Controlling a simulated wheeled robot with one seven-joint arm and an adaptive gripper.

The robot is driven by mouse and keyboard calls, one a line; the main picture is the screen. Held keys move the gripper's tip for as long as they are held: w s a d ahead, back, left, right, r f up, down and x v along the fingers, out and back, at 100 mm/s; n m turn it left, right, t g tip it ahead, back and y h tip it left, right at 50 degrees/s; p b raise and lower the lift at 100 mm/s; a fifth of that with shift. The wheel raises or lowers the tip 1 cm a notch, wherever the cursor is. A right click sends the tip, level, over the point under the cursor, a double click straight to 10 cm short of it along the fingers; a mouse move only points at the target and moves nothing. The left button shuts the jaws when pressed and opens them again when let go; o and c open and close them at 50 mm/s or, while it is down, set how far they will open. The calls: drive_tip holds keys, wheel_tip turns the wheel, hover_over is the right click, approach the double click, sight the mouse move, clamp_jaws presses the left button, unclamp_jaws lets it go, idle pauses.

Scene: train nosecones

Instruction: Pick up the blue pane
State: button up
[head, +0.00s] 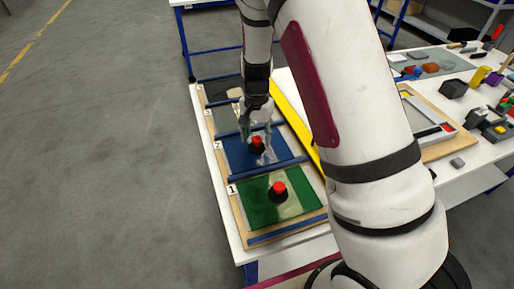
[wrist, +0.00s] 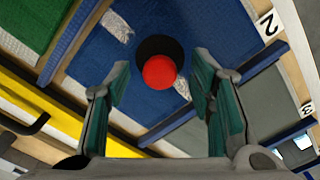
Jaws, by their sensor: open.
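The blue pane (head: 238,155) lies in the slot marked 2 of a wooden rack on the table, between blue rails. It bears a black knob with a red top (head: 256,143). In the wrist view the blue pane (wrist: 215,35) fills the middle, and the red-topped knob (wrist: 160,71) is between and beyond the fingertips. My gripper (head: 257,135) is over the blue pane at the knob, pointing down. In the wrist view its two fingers (wrist: 160,80) are apart, with nothing held between them. I cannot tell the exact height of the fingertips relative to the knob.
A green pane (head: 258,207) with its own red-topped knob lies in slot 1, nearer. A grey pane (head: 222,122) lies in slot 3, farther. A yellow bar (head: 295,117) runs along the rack's right side. Tools and small parts crowd the table's right. Floor at left is clear.

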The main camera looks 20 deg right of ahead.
drive_tip(key=shift+f, duration=0.95)
clamp_jaws()
drive_tip(key=shift+r, duration=0.1)
